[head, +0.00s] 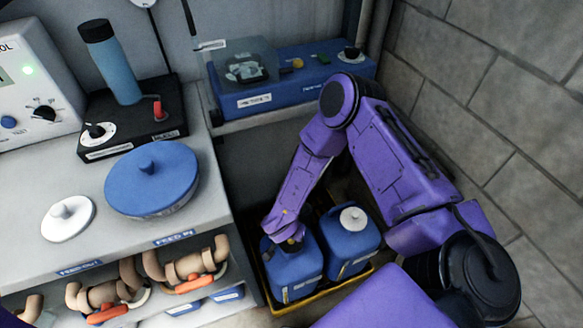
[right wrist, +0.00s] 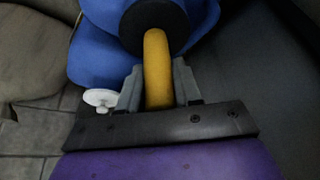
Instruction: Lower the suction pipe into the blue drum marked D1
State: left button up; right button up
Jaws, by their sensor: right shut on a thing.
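Two blue drums stand side by side in a yellow-rimmed tray (head: 325,295). The left drum (head: 297,274) has a white label too small to read; the right drum (head: 345,262) has a white cap (head: 353,218) on top. My right gripper (head: 286,230) is over the left drum's top. In the right wrist view my right gripper (right wrist: 158,88) is shut on the yellow suction pipe (right wrist: 157,65). The pipe's far end meets a dark round opening or collar (right wrist: 154,20) at the blue drum; its depth inside is hidden. My left gripper is not in view.
A bench at left carries a large blue lid (head: 152,180), a white lid (head: 68,218) and a white control box (head: 35,85). A blue unit (head: 315,82) stands behind the drums. A stone wall (head: 520,110) closes the right side.

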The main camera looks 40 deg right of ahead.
jog(key=shift+f, duration=0.4)
dwell(0.5)
jog(key=o, duration=1.1)
jog(key=shift+f, duration=0.1)
jog(key=v, duration=1)
jog(key=shift+r+p, duration=0.25)
jog(key=shift+p, duration=0.2)
jog(key=shift+a, duration=0.1)
